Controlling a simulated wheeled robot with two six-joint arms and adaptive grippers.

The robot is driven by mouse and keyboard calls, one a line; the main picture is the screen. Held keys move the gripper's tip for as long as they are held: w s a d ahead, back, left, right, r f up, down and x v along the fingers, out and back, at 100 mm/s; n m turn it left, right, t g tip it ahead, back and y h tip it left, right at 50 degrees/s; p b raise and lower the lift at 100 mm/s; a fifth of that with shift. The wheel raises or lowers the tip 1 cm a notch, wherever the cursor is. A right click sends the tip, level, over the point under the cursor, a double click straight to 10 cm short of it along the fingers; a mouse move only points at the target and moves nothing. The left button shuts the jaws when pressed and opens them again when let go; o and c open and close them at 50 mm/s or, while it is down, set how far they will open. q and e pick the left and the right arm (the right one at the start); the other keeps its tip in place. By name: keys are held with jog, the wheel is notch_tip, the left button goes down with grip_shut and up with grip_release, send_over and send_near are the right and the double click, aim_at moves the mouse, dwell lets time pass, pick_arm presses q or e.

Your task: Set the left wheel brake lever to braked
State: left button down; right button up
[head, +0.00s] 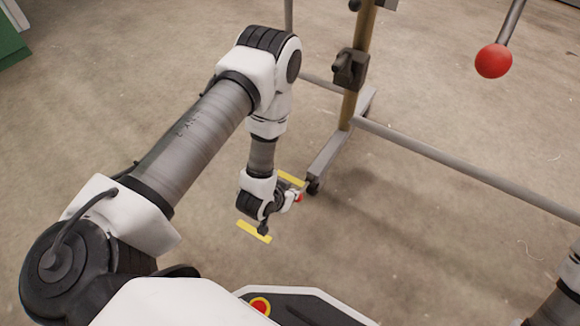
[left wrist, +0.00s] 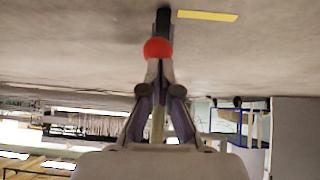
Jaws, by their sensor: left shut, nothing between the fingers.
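My left gripper (head: 292,199) is low near the floor, beside the frame's left foot (head: 340,150) and its dark wheel (head: 314,188). Its fingers are shut and empty. A small red knob (head: 299,197), apparently the end of the left wheel brake lever, shows right at the fingertips. In the left wrist view the red knob (left wrist: 158,48) is straight ahead of the closed fingertips (left wrist: 159,66), touching or nearly so. A dark piece (left wrist: 162,20) shows beyond it. The lever's arm and its angle are mostly hidden. My right gripper is out of view.
A brown upright (head: 361,60) with a dark clamp rises from the foot. A long grey rail (head: 460,173) runs right from it. A larger red ball (head: 493,61) hangs on a rod at upper right. Yellow strips (head: 254,231) mark the floor. Open concrete lies left.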

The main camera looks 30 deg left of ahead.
pick_arm(q)
jog(key=shift+s+f+t+p, duration=0.2)
jog(key=shift+f+t, duration=0.45)
jog(key=shift+f, duration=0.65)
jog(key=shift+s+f+t+p, duration=0.1)
jog(key=shift+s+f+t, duration=0.15)
jog(key=shift+f+t, duration=0.7)
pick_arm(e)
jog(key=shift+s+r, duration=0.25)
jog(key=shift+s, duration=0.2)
pick_arm(q)
jog(key=shift+f+g, duration=0.3)
jog(key=shift+f, duration=0.05)
jog(key=shift+r, duration=0.1)
